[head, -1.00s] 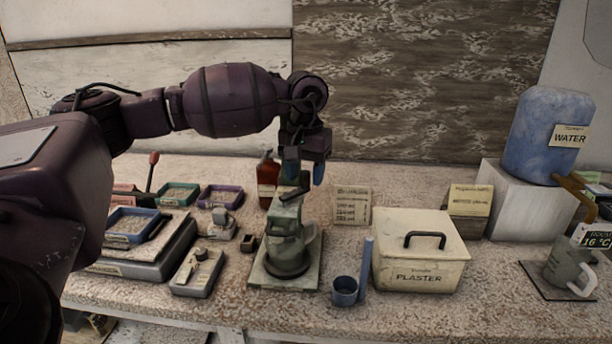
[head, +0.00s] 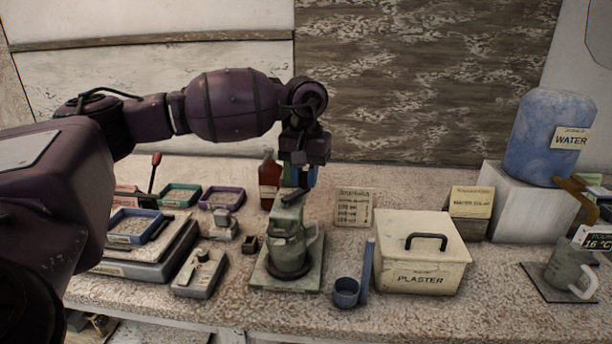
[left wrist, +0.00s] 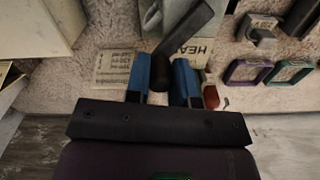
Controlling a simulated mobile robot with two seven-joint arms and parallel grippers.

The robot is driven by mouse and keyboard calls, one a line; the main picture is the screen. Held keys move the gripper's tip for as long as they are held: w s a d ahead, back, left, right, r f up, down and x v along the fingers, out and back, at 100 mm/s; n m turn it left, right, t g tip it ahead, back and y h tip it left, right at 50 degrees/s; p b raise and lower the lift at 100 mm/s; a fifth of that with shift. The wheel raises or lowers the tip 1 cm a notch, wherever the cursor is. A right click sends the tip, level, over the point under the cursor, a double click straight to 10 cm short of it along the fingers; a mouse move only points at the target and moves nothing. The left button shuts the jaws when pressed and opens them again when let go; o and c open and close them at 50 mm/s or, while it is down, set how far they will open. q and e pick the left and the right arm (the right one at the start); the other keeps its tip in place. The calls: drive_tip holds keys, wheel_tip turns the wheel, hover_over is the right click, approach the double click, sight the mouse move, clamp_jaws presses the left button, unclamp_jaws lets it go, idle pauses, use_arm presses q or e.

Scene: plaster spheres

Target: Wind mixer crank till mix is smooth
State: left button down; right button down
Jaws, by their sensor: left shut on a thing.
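The grey-green mixer (head: 286,220) stands on its square base plate (head: 262,282) near the middle of the bench. A grey mixing jug (head: 288,258) stands upright under its head; the mix inside cannot be seen. My left gripper (head: 299,180) is above the mixer, its blue fingers pointing down. In the left wrist view, the dark crank knob (left wrist: 160,78) sits between the two blue fingers of the left gripper (left wrist: 161,80), which is shut on it. The dark crank arm (left wrist: 187,30) runs from the knob toward the mixer. My right gripper is not in view.
A lidded plaster box (head: 420,255) and a blue cup (head: 346,292) stand right of the mixer. A red-brown bottle (head: 268,182) is close behind. Small trays (head: 180,194) and a scale (head: 140,262) are left. The blue water container (head: 545,140) is far right.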

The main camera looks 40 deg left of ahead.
use_arm(q)
drive_tip(key=shift+a, duration=0.1)
drive_tip(key=c, duration=1)
unclamp_jaws()
drive_tip(key=shift+o, duration=0.2)
drive_tip(key=shift+r, duration=0.1)
wheel_tip(320, 180, up, 11)
drive_tip(key=shift+p, duration=0.45)
drive_tip(key=shift+f, duration=0.2)
